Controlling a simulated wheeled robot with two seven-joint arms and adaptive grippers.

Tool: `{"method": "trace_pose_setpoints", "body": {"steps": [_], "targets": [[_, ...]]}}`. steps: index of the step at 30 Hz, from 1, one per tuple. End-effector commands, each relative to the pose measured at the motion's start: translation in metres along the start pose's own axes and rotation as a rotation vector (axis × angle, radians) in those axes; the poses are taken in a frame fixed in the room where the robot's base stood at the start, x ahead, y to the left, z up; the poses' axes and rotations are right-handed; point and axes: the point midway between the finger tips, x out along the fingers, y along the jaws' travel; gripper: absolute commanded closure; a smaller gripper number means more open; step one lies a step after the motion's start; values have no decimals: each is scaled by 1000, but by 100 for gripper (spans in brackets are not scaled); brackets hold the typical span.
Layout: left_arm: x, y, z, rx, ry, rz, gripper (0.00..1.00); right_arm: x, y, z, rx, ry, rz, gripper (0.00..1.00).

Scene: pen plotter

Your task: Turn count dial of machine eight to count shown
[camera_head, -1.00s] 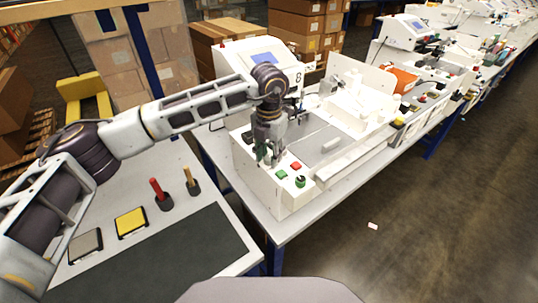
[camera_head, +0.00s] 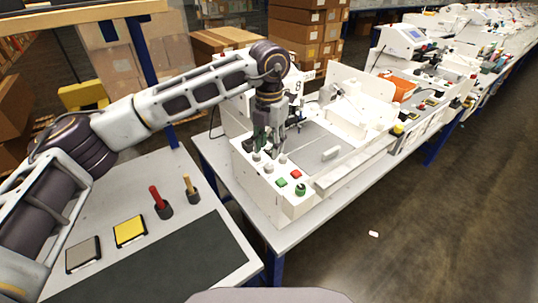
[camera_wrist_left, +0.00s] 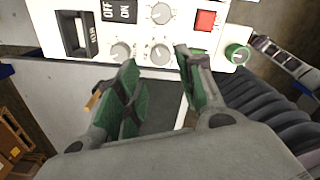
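Machine eight (camera_head: 233,155) is the white machine with an "8" sign, on the table at centre. Its front panel carries three grey dials: one further back (camera_wrist_left: 161,13), a left one (camera_wrist_left: 121,52) and a right one (camera_wrist_left: 160,54). A green dial (camera_head: 300,189) sits at the panel's right corner and also shows in the wrist view (camera_wrist_left: 237,53). I cannot read which is the count dial, nor the count shown. My left gripper (camera_head: 264,146) is open and empty above the panel. In the wrist view its fingertips (camera_wrist_left: 156,58) flank the right grey dial, apparently without contact. My right gripper is out of view.
A green button (camera_head: 281,183) is beside the green dial. A side table holds a red-handled tool (camera_head: 159,200) and a yellow pad (camera_head: 130,229).

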Motion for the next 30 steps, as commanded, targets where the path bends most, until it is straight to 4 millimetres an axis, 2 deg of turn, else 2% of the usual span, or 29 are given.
{"method": "trace_pose_setpoints", "body": {"steps": [6,12,30], "targets": [[-32,0,1,1,-3,1,62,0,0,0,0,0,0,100],[-48,0,0,1,-1,1,62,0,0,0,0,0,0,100],[-51,0,0,1,-1,0,62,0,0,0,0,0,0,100]]}}
